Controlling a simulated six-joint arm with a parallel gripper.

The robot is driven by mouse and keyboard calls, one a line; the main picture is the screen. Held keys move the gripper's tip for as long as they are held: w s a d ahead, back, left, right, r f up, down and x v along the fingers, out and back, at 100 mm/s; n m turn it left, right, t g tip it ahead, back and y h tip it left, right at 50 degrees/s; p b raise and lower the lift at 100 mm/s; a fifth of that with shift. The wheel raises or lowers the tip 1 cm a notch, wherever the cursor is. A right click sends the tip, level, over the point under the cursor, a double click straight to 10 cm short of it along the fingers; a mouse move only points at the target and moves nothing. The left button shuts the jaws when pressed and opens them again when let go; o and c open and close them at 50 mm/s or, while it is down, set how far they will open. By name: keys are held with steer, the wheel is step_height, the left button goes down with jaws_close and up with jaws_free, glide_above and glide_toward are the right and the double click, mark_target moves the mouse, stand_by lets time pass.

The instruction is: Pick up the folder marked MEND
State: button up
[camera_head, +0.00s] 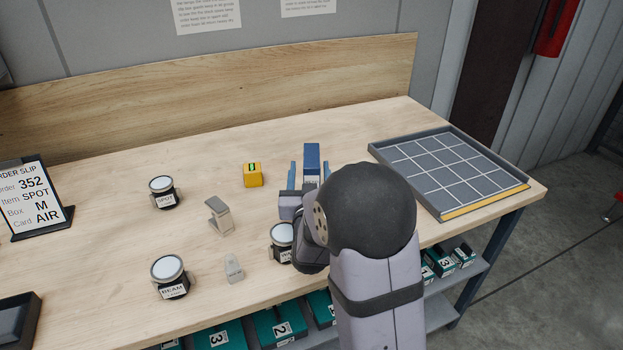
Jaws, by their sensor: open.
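I cannot read MEND on anything in view, and I cannot make out a folder for certain. My gripper (309,168) is open, its two blue fingers pointing toward the back of the table. A dark blue upright block-like thing (312,156) stands between or just beyond the fingers. A pale label shows low on its front, too small and too covered to read. I cannot tell whether the fingers touch it. My arm hides the table to the right of and in front of the gripper.
A yellow box (253,175) stands left of the gripper. Jars marked SPOT (163,192) and BEAM (170,277), another jar (282,240), a grey stand (219,215) and a small grey tag (233,269) are nearby. A gridded tray (377,148) lies right; an order slip (38,195) stands left.

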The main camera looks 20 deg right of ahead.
steer(key=p+x, duration=0.1)
steer(key=x, duration=0.4)
steer(key=shift+d+r+p, duration=0.1)
steer(key=shift+d+p, duration=0.15)
steer(key=shift+p, duration=0.1)
steer(key=shift+c, duration=0.7)
steer(key=c, duration=1.1)
steer(key=shift+r, duration=0.1)
steer(key=shift+c, duration=0.2)
step_height(320, 180, up, 10)
